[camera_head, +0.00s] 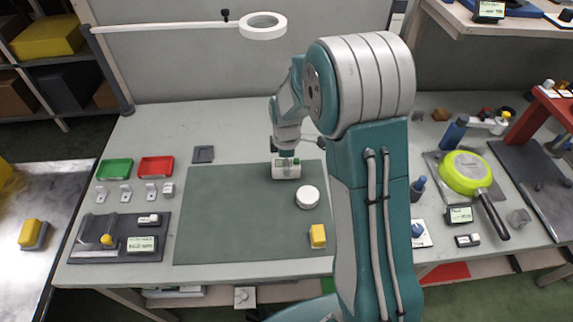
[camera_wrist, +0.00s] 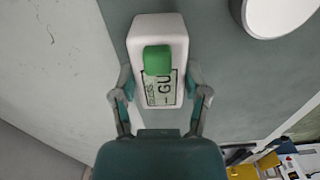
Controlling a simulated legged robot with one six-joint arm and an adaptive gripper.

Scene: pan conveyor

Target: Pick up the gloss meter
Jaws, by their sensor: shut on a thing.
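The gloss meter (camera_head: 286,171) is a small white box with a green button and a display that reads "GU" in the wrist view (camera_wrist: 142,33). It is at the far edge of the dark green mat (camera_head: 230,215). My gripper (camera_head: 287,159) is above it in the head view. In the wrist view my gripper (camera_wrist: 161,97) has one finger against each long side of the meter, shut on it. I cannot tell whether its underside touches the mat.
A round white puck (camera_head: 307,197) and a yellow block (camera_head: 318,236) are on the mat to the near right. Green (camera_head: 115,169) and red (camera_head: 156,167) trays stand at left. A green pan (camera_head: 465,172) is at right. The mat's left half is clear.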

